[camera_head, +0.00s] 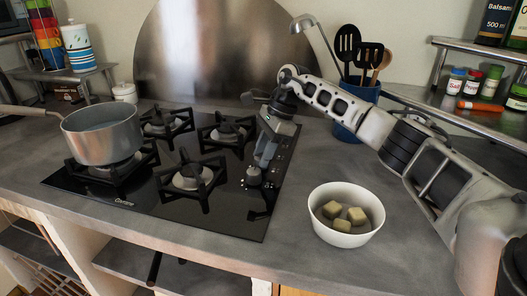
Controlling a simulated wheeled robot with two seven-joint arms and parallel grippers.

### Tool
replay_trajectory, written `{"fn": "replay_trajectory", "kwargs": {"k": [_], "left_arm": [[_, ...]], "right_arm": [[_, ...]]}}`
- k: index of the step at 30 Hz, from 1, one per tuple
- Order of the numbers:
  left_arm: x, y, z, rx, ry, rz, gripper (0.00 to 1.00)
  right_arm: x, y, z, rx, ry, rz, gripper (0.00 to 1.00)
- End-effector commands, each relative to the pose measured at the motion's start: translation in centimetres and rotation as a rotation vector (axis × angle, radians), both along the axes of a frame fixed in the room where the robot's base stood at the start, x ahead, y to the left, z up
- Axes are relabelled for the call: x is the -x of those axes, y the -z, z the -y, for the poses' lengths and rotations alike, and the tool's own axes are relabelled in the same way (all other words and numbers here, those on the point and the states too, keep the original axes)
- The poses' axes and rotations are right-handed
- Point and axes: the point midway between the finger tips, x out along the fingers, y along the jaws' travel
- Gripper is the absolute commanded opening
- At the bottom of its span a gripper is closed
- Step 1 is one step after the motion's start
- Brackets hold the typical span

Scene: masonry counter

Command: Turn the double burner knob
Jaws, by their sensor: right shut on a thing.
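The black gas hob (140,196) lies in the counter, with its control knobs along its right edge. My right gripper (262,167) reaches down over that edge, with its fingers shut on a knob (254,176) near the front of the row. The gripper hides part of the knob and most of the other knobs. I cannot tell the knob's turned angle. My left gripper is not in view.
A pot (103,136) stands on the left burner. A white bowl (343,237) with several yellowish cubes sits right of the hob. A blue utensil holder (352,118) stands behind my right arm. Shelves with jars and bottles are at the right.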

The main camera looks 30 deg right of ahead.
Motion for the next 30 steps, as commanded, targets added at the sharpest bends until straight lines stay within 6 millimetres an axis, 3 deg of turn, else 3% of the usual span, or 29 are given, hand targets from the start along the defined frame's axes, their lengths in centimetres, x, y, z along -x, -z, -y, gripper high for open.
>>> {"fn": "replay_trajectory", "kwargs": {"k": [9,26,27,29,30], "left_arm": [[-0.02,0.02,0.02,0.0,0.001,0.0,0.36],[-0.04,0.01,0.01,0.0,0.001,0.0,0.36],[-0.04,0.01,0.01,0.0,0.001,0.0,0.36],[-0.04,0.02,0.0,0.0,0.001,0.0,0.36],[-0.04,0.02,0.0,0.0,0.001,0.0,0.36]], "right_arm": [[-0.17,-0.14,-0.02,0.0,-0.136,0.004,0.08],[-0.17,-0.12,0.02,0.0,-0.167,0.005,0.08],[-0.17,-0.12,0.02,0.001,-0.167,0.004,0.34],[-0.16,-0.11,0.01,0.001,-0.167,0.003,0.51],[-0.15,-0.1,0.0,0.001,-0.167,0.003,0.54]]}}
